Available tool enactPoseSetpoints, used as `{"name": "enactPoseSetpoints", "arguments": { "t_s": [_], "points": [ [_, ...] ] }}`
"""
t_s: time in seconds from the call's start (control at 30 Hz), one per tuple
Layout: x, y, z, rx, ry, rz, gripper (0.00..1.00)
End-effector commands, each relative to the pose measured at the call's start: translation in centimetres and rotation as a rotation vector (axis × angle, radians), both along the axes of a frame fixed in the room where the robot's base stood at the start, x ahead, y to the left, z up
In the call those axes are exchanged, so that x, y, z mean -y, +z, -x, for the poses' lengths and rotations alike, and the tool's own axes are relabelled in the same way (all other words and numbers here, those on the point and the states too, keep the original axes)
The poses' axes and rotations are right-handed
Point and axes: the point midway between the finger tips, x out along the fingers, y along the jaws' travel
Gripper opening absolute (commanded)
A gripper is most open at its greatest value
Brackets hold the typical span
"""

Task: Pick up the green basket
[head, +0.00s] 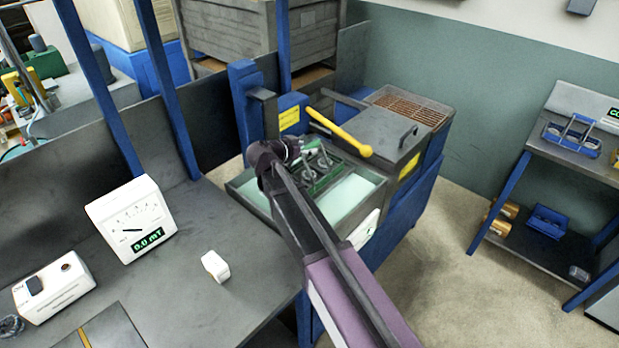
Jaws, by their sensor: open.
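The green basket (328,178) sits in the open tank of pale green liquid in the middle of the head view. It holds several grey metal rings or parts. My arm reaches up from the bottom right, across the tank, and hides the basket's left part. My gripper (301,154) is at the arm's end, over the back left of the basket. It is open, but small and partly hidden, and I cannot tell whether it touches the basket's handle.
A yellow lever (340,132) stands close behind the basket, beside a grey lidded box (375,135). A blue post (246,105) rises at the tank's left. The grey bench (190,290) holds a white meter (131,218). A shelf rack (570,160) stands right, past clear floor.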

Motion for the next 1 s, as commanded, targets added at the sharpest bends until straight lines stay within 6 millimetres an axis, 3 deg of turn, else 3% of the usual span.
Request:
{"name": "enactPoseSetpoints", "arguments": {
  "t_s": [0.2, 0.77, 1.0],
  "points": [
    [0.93, -0.7, -1.28, -0.001, 0.0, 0.001, 0.66],
    [0.99, -0.63, -1.33, -0.001, 0.0, 0.001, 0.66],
    [0.99, -0.64, -1.32, -0.001, 0.0, 0.001, 0.0]
  ]
}}
